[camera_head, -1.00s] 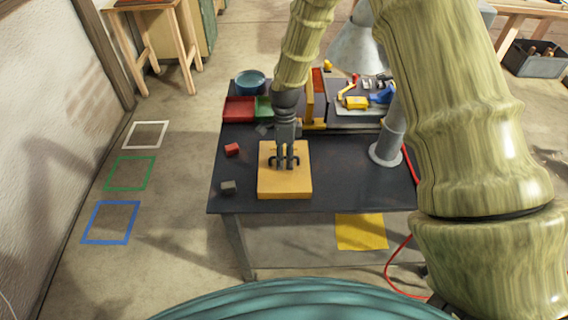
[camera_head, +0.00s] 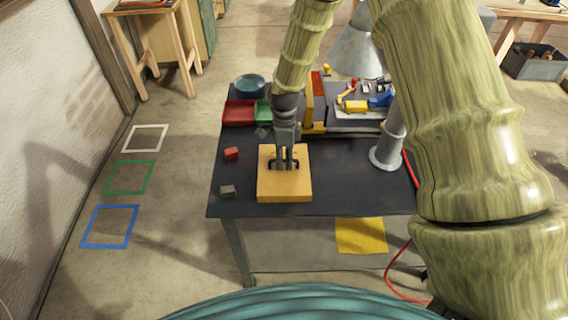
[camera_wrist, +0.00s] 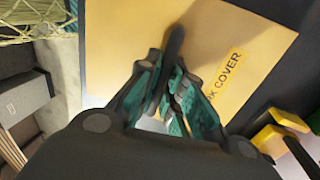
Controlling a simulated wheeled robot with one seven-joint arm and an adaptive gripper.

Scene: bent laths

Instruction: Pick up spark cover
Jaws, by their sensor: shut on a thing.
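The spark cover is a flat yellow-orange block (camera_head: 285,187) with a dark handle on top, lying on the dark table near its front edge in the head view. In the wrist view its broad face (camera_wrist: 215,60) fills much of the picture, with a label ending in "K COVER". My gripper (camera_head: 284,163) points down over the middle of the cover and is shut on its dark handle. In the wrist view the fingers (camera_wrist: 172,88) close around the dark handle bar. The fingers hide part of the handle. I cannot tell whether the cover is off the table.
On the dark table (camera_head: 350,185), a red block (camera_head: 231,153) and a grey block (camera_head: 227,191) lie left of the cover. A lamp (camera_head: 386,155) stands at right. Red (camera_head: 239,112) and green bins and a blue bowl (camera_head: 250,85) stand behind. The table between cover and lamp is clear.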

